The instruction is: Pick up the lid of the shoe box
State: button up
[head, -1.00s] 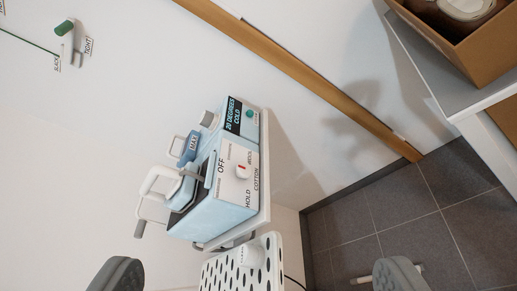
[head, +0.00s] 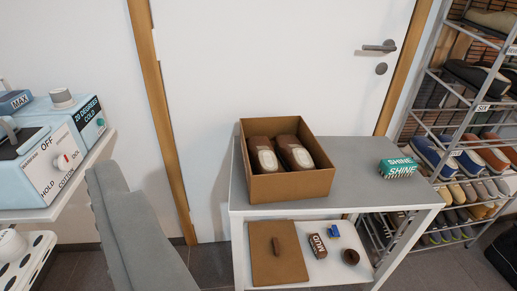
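A brown flat cardboard piece (head: 262,270), which looks like the shoe box lid, lies on the lower shelf of the grey-topped table. The open brown shoe box (head: 280,187) stands on the table top with a pair of brown shoes (head: 280,155) inside. A grey part of my gripper or arm (head: 135,225) shows large at the lower left, well apart from the lid. No second finger shows, so its opening is unclear.
The table (head: 352,165) holds a green SHINE box (head: 397,168). A MUD box (head: 317,246), a small blue item (head: 334,231) and a brown round pot (head: 350,257) are right of the lid. A shoe rack (head: 455,130) stands right; blue-white appliances (head: 45,160) stand left.

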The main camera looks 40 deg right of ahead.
aim_at(277, 257)
jog(key=k+z, duration=0.2)
jog(key=z, duration=0.15)
jog(key=k+z, duration=0.2)
jog(key=z, duration=0.15)
jog(key=k+l+z, duration=0.15)
jog(key=z, duration=0.2)
